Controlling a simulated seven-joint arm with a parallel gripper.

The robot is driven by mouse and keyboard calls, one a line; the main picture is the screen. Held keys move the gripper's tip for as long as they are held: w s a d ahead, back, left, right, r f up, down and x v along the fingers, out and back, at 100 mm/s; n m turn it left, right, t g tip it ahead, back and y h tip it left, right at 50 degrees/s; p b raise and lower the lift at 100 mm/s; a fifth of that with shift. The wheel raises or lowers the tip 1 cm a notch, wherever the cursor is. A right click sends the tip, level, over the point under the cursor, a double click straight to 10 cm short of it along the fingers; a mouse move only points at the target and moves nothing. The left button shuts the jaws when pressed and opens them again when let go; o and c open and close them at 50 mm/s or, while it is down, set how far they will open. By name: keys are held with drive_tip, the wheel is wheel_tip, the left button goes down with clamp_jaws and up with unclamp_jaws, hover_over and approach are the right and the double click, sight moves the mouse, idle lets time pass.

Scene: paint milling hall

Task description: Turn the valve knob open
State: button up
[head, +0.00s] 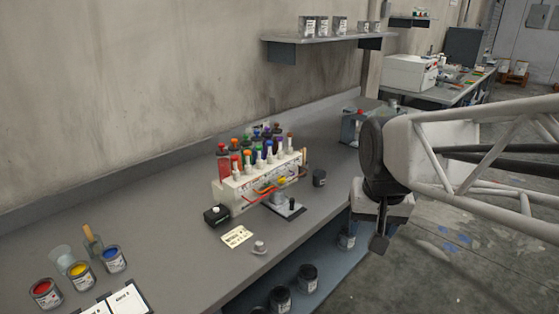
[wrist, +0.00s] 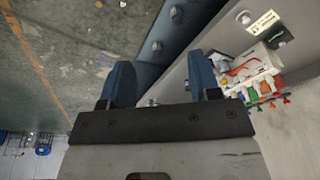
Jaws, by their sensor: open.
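A white dispensing machine (head: 238,190) stands on the bench, with several colored bottles on top and orange tubing on its front. A small yellow round part (head: 282,180) on its front may be the valve knob; it is too small to be sure.
Open paint cans (head: 79,275) stand at front left. Dark cans (head: 307,278) sit on the lower shelf. A wall shelf (head: 322,38) hangs above.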

drive_tip(key=w+a+r+m, duration=0.1)
drive_tip(key=w+a+m, duration=0.1)
drive_tip(key=w, duration=1)
drive_tip(key=m+g, duration=0.2)
drive_tip(key=m, duration=0.3)
hover_over(282, 178)
wheel_tip(282, 178, down, 12)
drive_tip(key=shift+w+a+r, duration=0.1)
drive_tip(key=shift+w, duration=0.05)
drive_tip(key=shift+f, duration=3.9)
drive_tip(key=shift+c, duration=0.2)
